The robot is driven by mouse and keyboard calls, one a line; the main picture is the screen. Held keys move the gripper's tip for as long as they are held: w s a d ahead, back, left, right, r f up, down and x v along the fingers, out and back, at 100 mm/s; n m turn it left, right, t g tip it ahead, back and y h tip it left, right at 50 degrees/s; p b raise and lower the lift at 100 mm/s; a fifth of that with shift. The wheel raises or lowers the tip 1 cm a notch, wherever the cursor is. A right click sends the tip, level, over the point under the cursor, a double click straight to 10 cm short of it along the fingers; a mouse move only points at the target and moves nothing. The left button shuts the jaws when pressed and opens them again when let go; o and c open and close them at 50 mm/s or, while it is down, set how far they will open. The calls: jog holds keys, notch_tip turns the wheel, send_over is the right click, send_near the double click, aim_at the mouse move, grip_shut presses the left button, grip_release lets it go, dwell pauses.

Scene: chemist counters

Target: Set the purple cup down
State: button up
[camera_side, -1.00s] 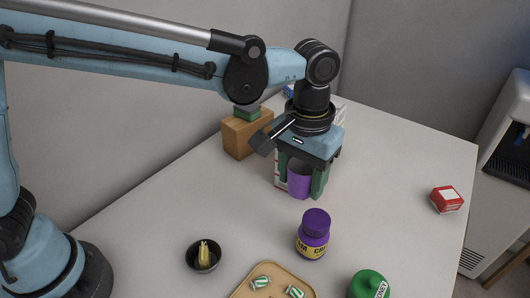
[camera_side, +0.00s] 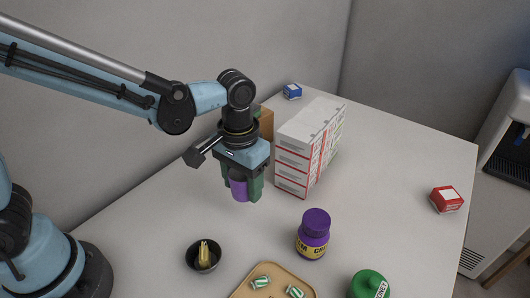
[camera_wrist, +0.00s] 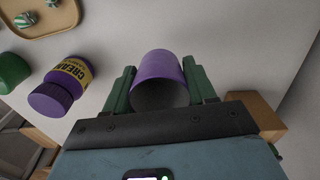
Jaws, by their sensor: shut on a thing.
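The purple cup (camera_side: 239,187) is between the green fingers of my gripper (camera_side: 242,190), which is shut on it. In the side view it is over the counter (camera_side: 160,215), left of the white boxes. I cannot tell for sure whether its base touches the counter. In the wrist view the cup (camera_wrist: 160,75) lies between the two fingers (camera_wrist: 160,92), with its dark opening facing the camera.
A stack of white-and-red boxes (camera_side: 296,160) stands right of my gripper. A purple cream jar (camera_side: 313,240), a black bowl (camera_side: 193,259), a wooden tray (camera_side: 243,288) and a green bottle (camera_side: 369,287) stand in front. A red box (camera_side: 446,200) is far right. Counter left of the gripper is clear.

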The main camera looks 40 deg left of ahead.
aim_at(243, 177)
jog(key=w+a+f, duration=0.2)
jog(key=w, duration=0.1)
jog(key=shift+a+f, duration=0.25)
jog(key=shift+a, duration=0.05)
jog(key=shift+f, duration=1.95)
jog(key=shift+f, duration=0.1)
jog(key=o, duration=1)
notch_tip(243, 177, up, 12)
jog(key=shift+s+a+r+t, duration=0.25)
jog(key=shift+s+a+t, duration=0.95)
jog(key=shift+a, duration=0.6)
jog(key=shift+s+a+r+t, duration=0.25)
jog(key=shift+s+a+t, duration=0.95)
jog(key=shift+a, duration=0.65)
jog(key=shift+s+a+r+t, duration=0.25)
jog(key=shift+s+a+t, duration=0.95)
jog(key=shift+a, duration=0.6)
